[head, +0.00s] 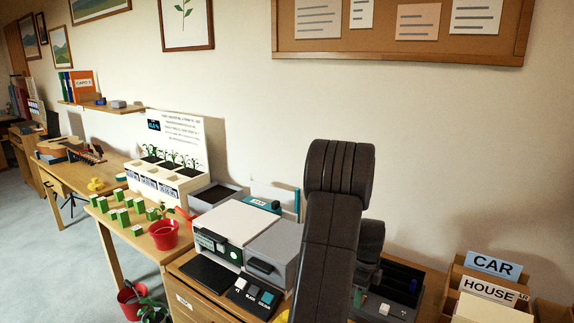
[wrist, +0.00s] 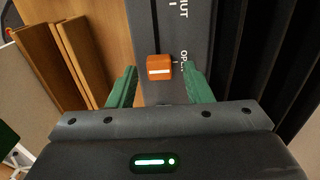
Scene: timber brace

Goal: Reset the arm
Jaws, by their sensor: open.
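My gripper (wrist: 160,88) shows in the wrist view with its two green fingers spread apart. An orange block-like switch or knob (wrist: 159,68) with a white stripe lies between and just beyond the fingertips, on a dark grey panel (wrist: 178,25). The panel carries partly hidden lettering that reads like "UT" and "OP". The fingers do not appear closed on the knob; whether they touch it I cannot tell. In the head view my dark arm rises in front of the desk and hides part of it; my gripper is not visible there.
In the head view a grey-and-white machine (head: 230,225) stands left of my arm. Wooden holders labelled CAR (head: 492,265) and HOUSE (head: 490,289) stand at the right. A red pot (head: 164,235) and several green-and-white blocks are on the left table. Wooden slats (wrist: 55,65) lie left in the wrist view.

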